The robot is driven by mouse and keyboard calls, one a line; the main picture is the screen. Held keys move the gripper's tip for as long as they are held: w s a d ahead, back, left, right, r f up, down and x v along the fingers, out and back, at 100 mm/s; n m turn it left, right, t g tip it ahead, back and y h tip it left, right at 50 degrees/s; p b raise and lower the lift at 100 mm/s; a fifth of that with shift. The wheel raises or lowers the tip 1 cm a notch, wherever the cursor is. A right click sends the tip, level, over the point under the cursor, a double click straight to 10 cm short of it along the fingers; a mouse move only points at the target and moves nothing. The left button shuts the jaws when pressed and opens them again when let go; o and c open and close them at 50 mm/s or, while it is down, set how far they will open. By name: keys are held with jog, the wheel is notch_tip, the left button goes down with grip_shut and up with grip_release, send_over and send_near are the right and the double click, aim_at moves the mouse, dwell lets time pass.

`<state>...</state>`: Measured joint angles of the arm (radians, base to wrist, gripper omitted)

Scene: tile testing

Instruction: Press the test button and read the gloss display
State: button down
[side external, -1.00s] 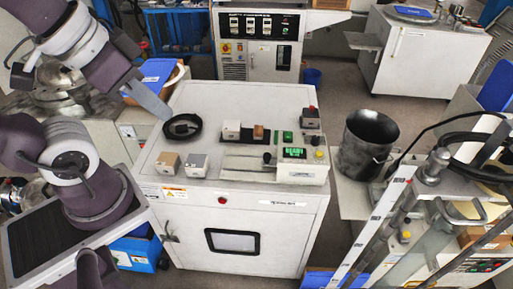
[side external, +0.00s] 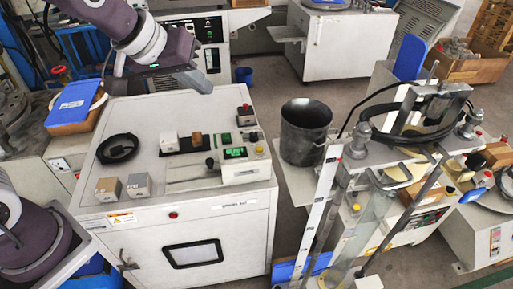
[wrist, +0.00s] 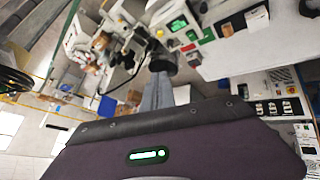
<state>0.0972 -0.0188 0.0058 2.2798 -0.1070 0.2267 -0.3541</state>
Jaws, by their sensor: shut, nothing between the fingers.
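The gloss tester (side external: 246,172) is a white unit on the right of the cabinet top. Its lit green display (side external: 234,153) is too small to read; the display also shows in the wrist view (wrist: 179,23). A yellow button (side external: 259,149) sits right of the display. A black knob (side external: 210,162) is at its left. A small box with a red button (side external: 246,108) and a green block (side external: 226,136) stand behind it. Which one is the test button, I cannot tell. My gripper (side external: 206,88) is shut and empty, above the cabinet's back edge, apart from the tester; its fingers show in the wrist view (wrist: 160,80).
White (side external: 169,140) and brown (side external: 196,139) blocks stand on a black strip. Two more blocks, tan (side external: 108,188) and grey (side external: 139,185), are at the front left, near a black round dish (side external: 118,149). A dark metal pot (side external: 305,130) stands right of the cabinet.

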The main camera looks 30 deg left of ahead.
jog(key=w+d+f+n, duration=0.2)
jog(key=w+f, duration=0.3)
jog(key=w, duration=0.2)
jog(key=n+t, duration=0.2)
send_over(258, 152)
notch_tip(258, 152, down, 10)
jog(key=shift+r+y, duration=0.25)
jog(key=shift+y, duration=0.05)
jog(key=shift+a, duration=0.1)
jog(key=shift+f, duration=4.4)
jog(key=shift+f, duration=0.4)
jog(key=shift+f, duration=0.5)
jog(key=shift+r, duration=0.9)
